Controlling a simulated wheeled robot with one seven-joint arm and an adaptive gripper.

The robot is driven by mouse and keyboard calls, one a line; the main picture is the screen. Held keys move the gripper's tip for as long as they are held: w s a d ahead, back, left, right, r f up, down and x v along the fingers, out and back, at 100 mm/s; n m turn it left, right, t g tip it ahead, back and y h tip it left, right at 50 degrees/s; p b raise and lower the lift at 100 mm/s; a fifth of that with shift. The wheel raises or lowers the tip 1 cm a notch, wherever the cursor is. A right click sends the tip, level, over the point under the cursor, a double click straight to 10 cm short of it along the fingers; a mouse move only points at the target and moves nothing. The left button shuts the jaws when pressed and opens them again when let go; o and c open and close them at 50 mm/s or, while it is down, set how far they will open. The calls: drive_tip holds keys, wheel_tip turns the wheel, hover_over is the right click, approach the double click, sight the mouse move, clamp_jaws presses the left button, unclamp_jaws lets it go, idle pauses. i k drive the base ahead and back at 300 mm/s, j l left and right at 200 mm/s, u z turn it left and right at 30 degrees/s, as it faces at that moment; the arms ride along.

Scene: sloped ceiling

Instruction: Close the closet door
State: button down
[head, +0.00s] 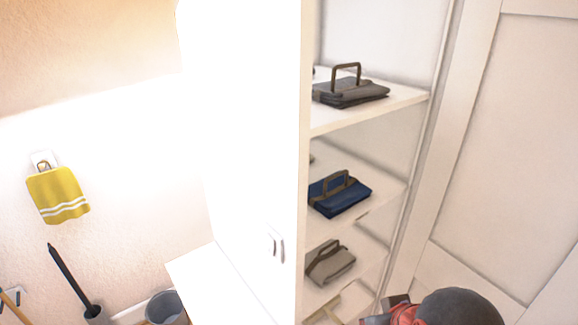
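The white closet (420,110) stands open in the middle of the head view, with its shelves showing. A white panelled door (515,150) fills the right side, standing at an angle beside the opening. Its handle is not in view. A white panel (245,110) with a small handle pair (276,245) is left of the opening. Part of my arm, red and dark grey, shows at the bottom right, in front of the lower part of the panelled door. My gripper (396,301) seems to be at its left end, mostly cut off. I cannot tell its fingers or any contact.
Dark grey (350,92), blue (340,194) and grey-brown (330,263) bags lie on the shelves. A yellow towel (58,195) hangs on the left wall. Below are a dark brush handle (70,275), a grey bin (166,307) and a low white surface (220,285).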

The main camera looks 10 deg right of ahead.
sight(494, 213)
drive_tip(key=k+j, duration=0.1)
drive_tip(key=i+l+z, duration=0.1)
drive_tip(key=z, duration=0.4)
drive_tip(key=i+l+z, duration=0.15)
drive_tip(key=z, duration=0.3)
drive_tip(key=i+z, duration=0.15)
drive_tip(key=z, duration=0.35)
